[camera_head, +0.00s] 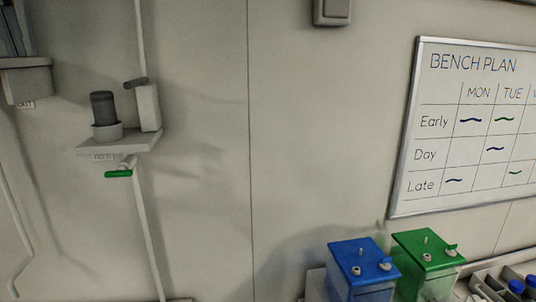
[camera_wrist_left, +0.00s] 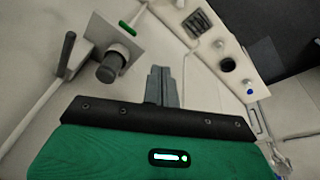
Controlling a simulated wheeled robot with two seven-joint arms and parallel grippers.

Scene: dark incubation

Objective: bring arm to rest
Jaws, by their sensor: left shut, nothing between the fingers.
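My left gripper (camera_wrist_left: 163,70) shows in the left wrist view, its two fingers together with nothing between them. It points toward the pale wall and appears apart from everything there. I cannot make out either gripper in the head view. My right gripper is in neither view.
A wall shelf (camera_head: 122,143) bears a dark cylinder (camera_head: 103,108) and has a green handle (camera_head: 118,174) below. A blue-lidded box (camera_head: 362,262) and a green-lidded box (camera_head: 428,250) stand lower right, near a grey tray (camera_head: 488,287). A whiteboard (camera_head: 440,120) hangs above. The middle wall is clear.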

